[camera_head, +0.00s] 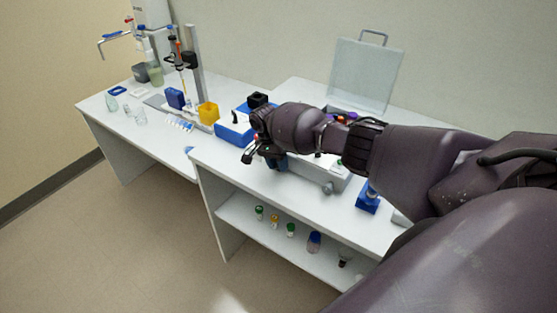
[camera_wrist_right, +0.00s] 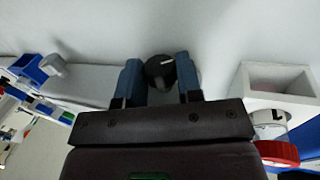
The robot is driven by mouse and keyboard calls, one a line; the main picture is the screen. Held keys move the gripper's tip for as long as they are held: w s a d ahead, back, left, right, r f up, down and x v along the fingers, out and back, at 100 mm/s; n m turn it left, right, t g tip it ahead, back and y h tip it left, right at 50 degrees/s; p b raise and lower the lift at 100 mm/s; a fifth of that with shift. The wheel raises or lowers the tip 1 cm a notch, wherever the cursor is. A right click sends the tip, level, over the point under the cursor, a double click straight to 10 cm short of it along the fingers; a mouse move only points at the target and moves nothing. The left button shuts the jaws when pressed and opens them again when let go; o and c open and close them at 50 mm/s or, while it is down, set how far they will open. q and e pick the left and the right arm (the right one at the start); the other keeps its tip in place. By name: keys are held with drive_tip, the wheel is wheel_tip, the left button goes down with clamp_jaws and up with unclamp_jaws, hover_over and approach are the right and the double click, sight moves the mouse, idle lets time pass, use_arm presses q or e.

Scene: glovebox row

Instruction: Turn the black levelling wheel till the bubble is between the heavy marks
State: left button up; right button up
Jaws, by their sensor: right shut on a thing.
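The black levelling wheel (camera_wrist_right: 160,69) is a dark round knob with a white line on its face. It shows in the right wrist view at the centre. My right gripper (camera_wrist_right: 158,82) is shut on it, with one blue finger on each side. In the head view my right gripper (camera_head: 264,156) is at the front of the bench, and my wrist and forearm hide the wheel there. I cannot make out the bubble or the heavy marks in either view. My left gripper is not in view.
A blue box (camera_head: 235,131) and a yellow box (camera_head: 208,113) stand left of my right gripper. A clear raised lid (camera_head: 365,76) is behind my arm. A blue stand (camera_head: 368,198) is at the right. Several small bottles stand on the lower shelf (camera_head: 240,214).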

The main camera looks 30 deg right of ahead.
drive_tip(key=shift+s+a+f+g, duration=0.25)
drive_tip(key=shift+a+f+g, duration=0.1)
drive_tip(key=shift+f+g, duration=0.1)
drive_tip(key=o, duration=0.9)
drive_tip(key=shift+w+r, duration=0.1)
drive_tip(key=shift+o, duration=0.2)
drive_tip(key=shift+d, duration=0.1)
drive_tip(key=shift+r, duration=0.1)
drive_tip(key=shift+w+r, duration=0.1)
drive_tip(key=shift+r, duration=0.1)
drive_tip(key=v, duration=1)
drive_tip(key=shift+b, duration=0.4)
drive_tip(key=shift+r, duration=0.1)
